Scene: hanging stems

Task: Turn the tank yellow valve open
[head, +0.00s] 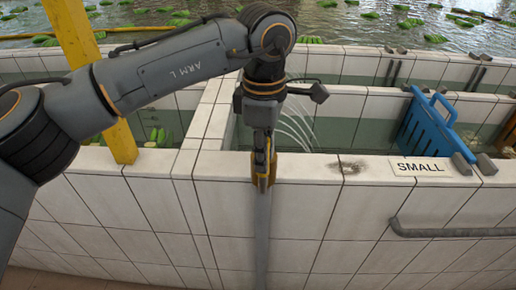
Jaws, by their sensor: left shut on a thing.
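My left gripper (264,172) comes down from above at the tiled tank wall and is shut on the yellow valve (276,168). The yellow shows on both sides of the fingers, and the fingers hide most of the valve. A grey vertical pipe (262,240) runs down the wall face below it. Thin jets of water (296,128) arc into the tank just behind and right of the gripper. My right gripper is out of view.
A "SMALL" label (418,167) sits on the wall top at right. A blue slotted panel (425,122) leans nearby, above a grey rail (450,232). A yellow post (120,140) stands at left behind my arm. Green bunches float in water at the back.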

